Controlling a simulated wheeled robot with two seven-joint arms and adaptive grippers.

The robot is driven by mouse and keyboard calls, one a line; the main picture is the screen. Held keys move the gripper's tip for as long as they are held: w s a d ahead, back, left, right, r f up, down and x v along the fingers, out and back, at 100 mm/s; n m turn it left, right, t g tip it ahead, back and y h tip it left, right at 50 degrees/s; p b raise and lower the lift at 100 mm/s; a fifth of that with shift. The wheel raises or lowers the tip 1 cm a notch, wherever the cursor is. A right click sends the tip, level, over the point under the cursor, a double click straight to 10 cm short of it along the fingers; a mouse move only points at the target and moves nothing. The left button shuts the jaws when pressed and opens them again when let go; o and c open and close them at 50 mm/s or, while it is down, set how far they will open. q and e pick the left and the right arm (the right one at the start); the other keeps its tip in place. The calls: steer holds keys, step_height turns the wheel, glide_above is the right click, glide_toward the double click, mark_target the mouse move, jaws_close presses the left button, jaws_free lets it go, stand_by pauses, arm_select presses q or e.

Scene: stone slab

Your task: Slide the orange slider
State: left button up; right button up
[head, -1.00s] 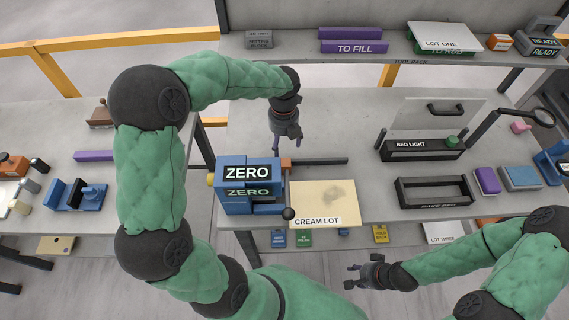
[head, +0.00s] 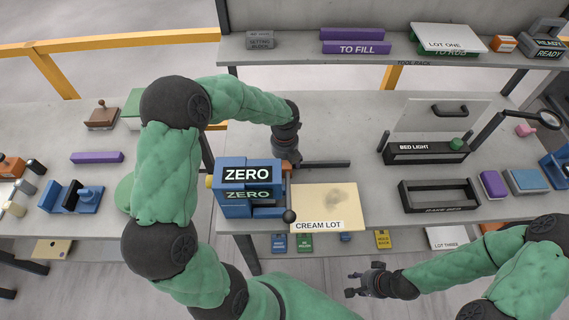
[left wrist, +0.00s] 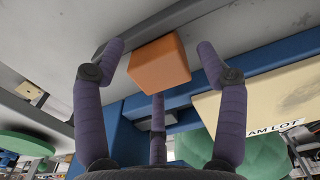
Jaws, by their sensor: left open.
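The orange slider (left wrist: 158,65) is a small block beside a dark grey rail in the left wrist view. In the head view only a sliver of it (head: 287,166) shows at the right of the blue ZERO device (head: 222,177), mostly hidden by my left gripper (head: 287,160). In the left wrist view my left gripper (left wrist: 161,58) is open, with two purple fingers on either side of the slider and a third below it. I see gaps between the fingers and the block. My right gripper (head: 356,281) is open and empty in front of the table, far from the slider.
A dark rail (head: 325,164) runs right from the device. A cream plate (head: 335,203) lies right of the device, and a lever with a black ball (head: 289,216) stands at its front. A bed light box (head: 428,153) and black tray (head: 437,195) stand further right.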

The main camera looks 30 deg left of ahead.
arm_select(q)
jaws_close()
steer(key=w+d, duration=0.1)
steer(key=d, duration=0.1)
steer(key=w+d+p, duration=0.1)
steer(key=w+d, duration=0.1)
steer(key=d, duration=0.1)
steer(key=w+d+p, duration=0.1)
steer(key=w+d, duration=0.1)
steer(key=d, duration=0.1)
steer(key=shift+d, duration=0.1)
jaws_free()
